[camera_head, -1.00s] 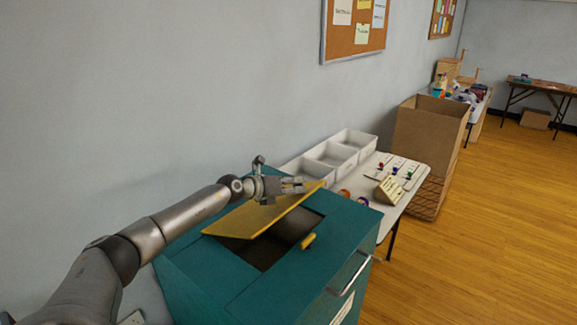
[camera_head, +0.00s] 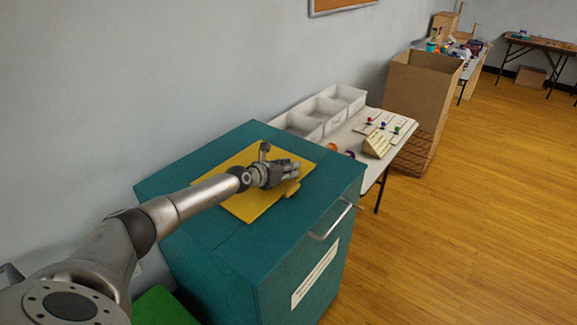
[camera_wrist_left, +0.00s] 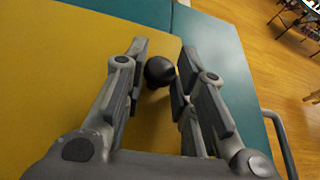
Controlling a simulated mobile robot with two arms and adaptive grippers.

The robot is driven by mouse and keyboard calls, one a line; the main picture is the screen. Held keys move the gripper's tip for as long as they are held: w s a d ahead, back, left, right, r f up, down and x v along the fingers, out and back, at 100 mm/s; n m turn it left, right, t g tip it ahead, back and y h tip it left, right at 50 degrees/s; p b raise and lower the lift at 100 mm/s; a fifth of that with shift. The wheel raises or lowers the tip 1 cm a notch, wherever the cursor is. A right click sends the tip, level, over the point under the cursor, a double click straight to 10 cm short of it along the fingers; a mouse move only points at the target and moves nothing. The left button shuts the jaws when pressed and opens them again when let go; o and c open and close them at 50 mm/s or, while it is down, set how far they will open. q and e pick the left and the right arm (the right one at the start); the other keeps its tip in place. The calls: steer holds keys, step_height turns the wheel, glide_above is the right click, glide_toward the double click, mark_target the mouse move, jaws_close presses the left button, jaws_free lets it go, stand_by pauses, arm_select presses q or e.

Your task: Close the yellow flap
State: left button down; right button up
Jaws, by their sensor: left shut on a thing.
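The yellow flap (camera_head: 245,200) lies flat in the top of the teal cabinet (camera_head: 270,260), and no dark opening shows around it. It fills the left of the left wrist view (camera_wrist_left: 50,80). My left gripper (camera_head: 294,169) is low over the flap's right part. A small yellow tab (camera_head: 292,189) shows beside the fingers at the flap's edge. My right gripper is not in view.
A silver handle (camera_head: 332,220) juts from the cabinet's front. Behind the cabinet, a table holds white trays (camera_head: 320,117) and a small wooden stand (camera_head: 377,145). A tall cardboard box (camera_head: 422,95) stands further back. The floor on the right is clear.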

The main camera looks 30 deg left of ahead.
arm_select(q)
steer(key=shift+s+d+f, duration=0.1)
steer(key=shift+d+f, duration=0.15)
steer(key=shift+f, duration=0.05)
steer(key=c, duration=1.4)
jaws_free()
steer(key=shift+c, duration=0.2)
steer(key=shift+o, duration=1.2)
steer(key=shift+d, duration=0.1)
steer(key=shift+f, duration=0.1)
steer(key=shift+s+a+r, duration=0.15)
steer(key=shift+s+a, duration=0.05)
steer(key=shift+s, duration=0.2)
steer(key=shift+s+a+r, duration=0.15)
steer(key=shift+s, duration=0.2)
steer(key=shift+s+r, duration=0.2)
steer(key=shift+s, duration=0.45)
steer(key=shift+r+v, duration=0.25)
steer(key=shift+v, duration=2.05)
steer(key=shift+r+v, duration=0.2)
steer(key=shift+v, duration=2.05)
